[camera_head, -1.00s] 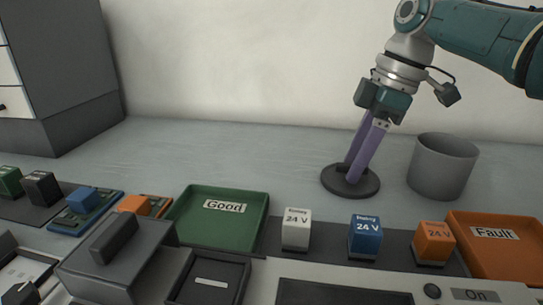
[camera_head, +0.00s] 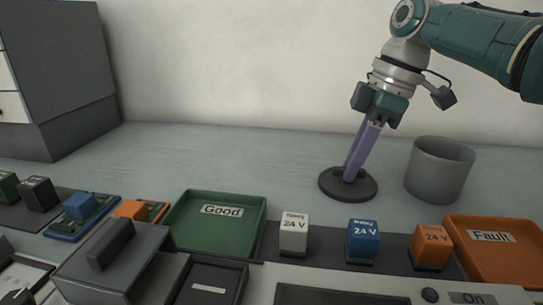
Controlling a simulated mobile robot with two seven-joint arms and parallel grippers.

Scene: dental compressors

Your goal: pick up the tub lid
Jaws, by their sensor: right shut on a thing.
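The tub lid (camera_head: 364,190) is a dark round disc lying on the grey table, left of the grey tub (camera_head: 440,170). My right gripper (camera_head: 349,177) comes down from the upper right with its purple fingers at the middle of the lid. The fingers are close together and shut on the lid's centre, where a knob is mostly hidden by them. The lid looks flat, at table level; I cannot tell any gap beneath it. My left gripper is not in view.
A green tray marked Good (camera_head: 219,225) stands in front, left of the lid. An orange tray marked Fault (camera_head: 494,250) is at the right. White (camera_head: 294,236), blue (camera_head: 363,243) and orange (camera_head: 431,248) 24 V blocks stand between them. The table behind the green tray is clear.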

